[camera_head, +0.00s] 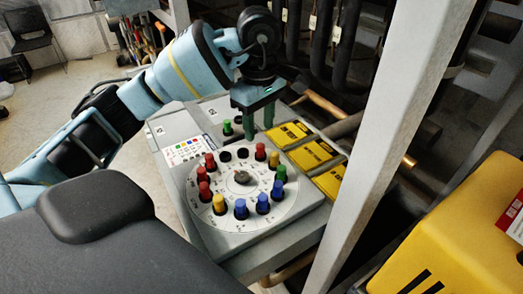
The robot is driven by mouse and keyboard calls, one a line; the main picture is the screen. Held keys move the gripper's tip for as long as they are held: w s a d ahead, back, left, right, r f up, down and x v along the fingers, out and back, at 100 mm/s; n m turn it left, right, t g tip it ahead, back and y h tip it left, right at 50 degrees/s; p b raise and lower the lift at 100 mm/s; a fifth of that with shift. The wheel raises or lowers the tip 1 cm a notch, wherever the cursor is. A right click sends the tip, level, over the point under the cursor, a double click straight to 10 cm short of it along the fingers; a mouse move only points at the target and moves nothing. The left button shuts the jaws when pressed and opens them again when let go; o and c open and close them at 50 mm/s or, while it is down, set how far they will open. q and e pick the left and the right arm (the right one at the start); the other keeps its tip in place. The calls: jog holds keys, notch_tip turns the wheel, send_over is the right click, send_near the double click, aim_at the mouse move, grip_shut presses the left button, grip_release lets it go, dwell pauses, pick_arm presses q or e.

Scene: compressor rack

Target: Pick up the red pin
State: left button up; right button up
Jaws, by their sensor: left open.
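Several red pins (205,191) stand upright on the left side of a round white dial plate (242,180) on a grey panel. Blue pins (241,209), yellow pins (219,204) and a green pin (281,173) stand around the rest of the ring, with a grey knob (242,177) at its centre. Two dark, empty-looking spots show at the ring's far side. Another green pin (226,128) stands apart on the panel behind. My left gripper (259,127) points down above the far right of the ring, open and empty, its green fingers apart. My right gripper is out of view.
Yellow labelled plates (311,153) line the panel's right side. A white upright post (385,140) stands close to the right, with a yellow case (460,240) beyond it. Dark hoses (320,40) hang behind the panel. A chair (32,35) stands far left.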

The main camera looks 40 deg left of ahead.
aim_at(261, 145)
pick_arm(q)
jog(key=shift+d+f, duration=0.1)
jog(key=shift+f, duration=2.4)
jog(key=shift+w, duration=0.1)
grip_shut()
